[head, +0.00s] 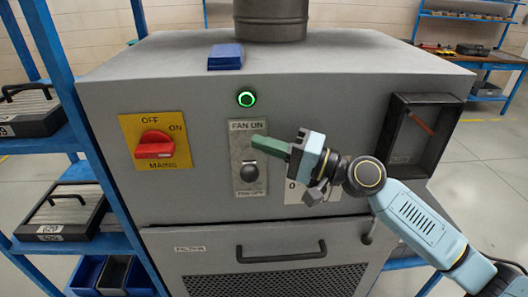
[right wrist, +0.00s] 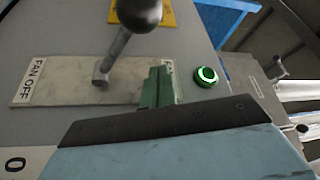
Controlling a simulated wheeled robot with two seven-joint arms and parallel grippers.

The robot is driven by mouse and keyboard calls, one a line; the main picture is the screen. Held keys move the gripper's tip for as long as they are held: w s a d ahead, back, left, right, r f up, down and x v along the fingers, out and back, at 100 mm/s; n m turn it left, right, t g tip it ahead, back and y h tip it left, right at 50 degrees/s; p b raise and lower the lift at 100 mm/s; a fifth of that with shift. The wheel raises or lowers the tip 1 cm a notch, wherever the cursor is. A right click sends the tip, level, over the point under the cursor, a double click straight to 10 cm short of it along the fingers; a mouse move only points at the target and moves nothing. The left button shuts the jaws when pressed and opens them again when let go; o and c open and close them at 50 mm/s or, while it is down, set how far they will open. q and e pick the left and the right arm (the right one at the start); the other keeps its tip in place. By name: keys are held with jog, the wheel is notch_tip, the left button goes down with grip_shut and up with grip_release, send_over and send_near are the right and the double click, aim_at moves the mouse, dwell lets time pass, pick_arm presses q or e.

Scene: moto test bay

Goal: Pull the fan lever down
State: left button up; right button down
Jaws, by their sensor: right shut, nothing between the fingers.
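The fan lever plate (head: 239,178) is on the front of the grey cabinet, with FAN ON at its top and FAN OFF at its bottom. The lever's dark round knob (head: 250,174) juts out from the plate. In the right wrist view the knob (right wrist: 138,12) ends a metal shaft rising from the plate (right wrist: 60,88). My right gripper (head: 257,142) is shut and empty, its green fingers in front of the plate's upper part, above the knob. The fingers (right wrist: 160,85) partly hide the FAN ON label in the wrist view. My left gripper is not in view.
A green ring lamp (head: 246,99) glows above the plate. A red mains switch (head: 154,145) on a yellow plate is at the left. A dark framed gauge box (head: 418,133) is at the right. A drawer handle (head: 281,253) sticks out below. A blue block (head: 226,56) lies on top.

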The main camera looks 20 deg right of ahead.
aim_at(249, 170)
jog(key=shift+s+a+f+p, duration=0.1)
jog(key=shift+s+a+f, duration=0.15)
jog(key=shift+s, duration=0.3)
jog(key=shift+s+a+f+p, duration=0.2)
jog(key=shift+s+a, duration=0.1)
jog(key=shift+s, duration=0.25)
jog(key=shift+s+a+f+p, duration=0.1)
jog(key=shift+s+a+f, duration=0.15)
jog(key=shift+s, duration=0.3)
